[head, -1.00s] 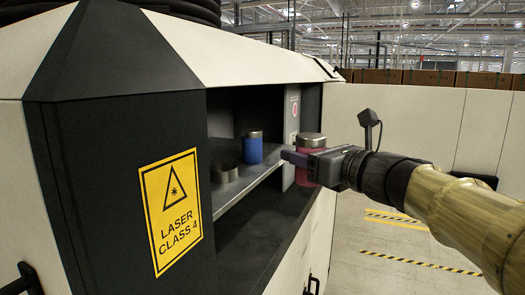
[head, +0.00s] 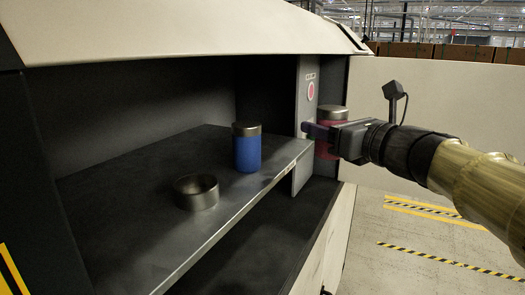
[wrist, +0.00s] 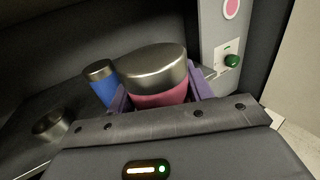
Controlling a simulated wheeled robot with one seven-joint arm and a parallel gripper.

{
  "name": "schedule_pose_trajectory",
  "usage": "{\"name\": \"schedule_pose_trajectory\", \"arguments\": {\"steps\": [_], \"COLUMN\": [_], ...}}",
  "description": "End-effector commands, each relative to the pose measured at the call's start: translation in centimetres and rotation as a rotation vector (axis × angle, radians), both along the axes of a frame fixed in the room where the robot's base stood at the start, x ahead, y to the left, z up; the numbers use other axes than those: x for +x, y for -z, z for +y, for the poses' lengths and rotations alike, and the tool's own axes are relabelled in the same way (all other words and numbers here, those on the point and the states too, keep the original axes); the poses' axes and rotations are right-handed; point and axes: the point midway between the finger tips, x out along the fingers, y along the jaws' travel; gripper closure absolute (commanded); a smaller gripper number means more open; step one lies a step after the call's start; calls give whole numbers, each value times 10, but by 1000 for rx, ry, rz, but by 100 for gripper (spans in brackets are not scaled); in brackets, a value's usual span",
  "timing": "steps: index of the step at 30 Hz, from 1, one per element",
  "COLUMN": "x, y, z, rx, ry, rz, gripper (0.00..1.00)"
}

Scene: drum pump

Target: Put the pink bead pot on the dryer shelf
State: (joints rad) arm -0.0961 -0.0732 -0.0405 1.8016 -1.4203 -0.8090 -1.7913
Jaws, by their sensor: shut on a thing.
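The pink bead pot (head: 327,148) has a metal lid and is held upright by my gripper (head: 318,133), in front of the right end of the cabinet opening. My gripper is shut on it and partly hides it. The pot also shows between the fingers in the wrist view (wrist: 158,82). The dryer shelf (head: 120,240) is a dark flat plate inside the cabinet, to the left of my gripper. From the head view I cannot tell the exact gap between the pot and the shelf edge.
A blue pot (head: 247,150) with a metal lid stands on the shelf, left of my gripper. A low metal ring or cup (head: 196,192) sits nearer the front edge. A grey panel with a pink disc (head: 311,92) stands at the shelf's right end. The shelf's left part is bare.

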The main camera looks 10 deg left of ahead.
Motion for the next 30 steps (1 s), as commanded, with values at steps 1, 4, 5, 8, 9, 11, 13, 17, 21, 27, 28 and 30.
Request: {"name": "schedule_pose_trajectory", "arguments": {"steps": [1,4,5,8,9,11,13,17,21,27,28,30], "x": [0,0,0,0,0,0,2,11,31,59,63,73], "y": [-1,-1,-1,-1,-1,-1,-1,-3,-4,-4,-5,-4], "z": [0,0,0,-1,-1,-1,1,12,35,67,72,84], "rx": [0,0,0,0,1,1,1,1,1,0,1,0], "ry": [0,0,0,1,1,2,1,-2,-3,-1,-2,-2], "rz": [-1,-1,-1,-1,-1,-1,-1,2,3,4,3,4], "gripper": [78,78,78,78,78,78,78,78,78,78,78,78]}}
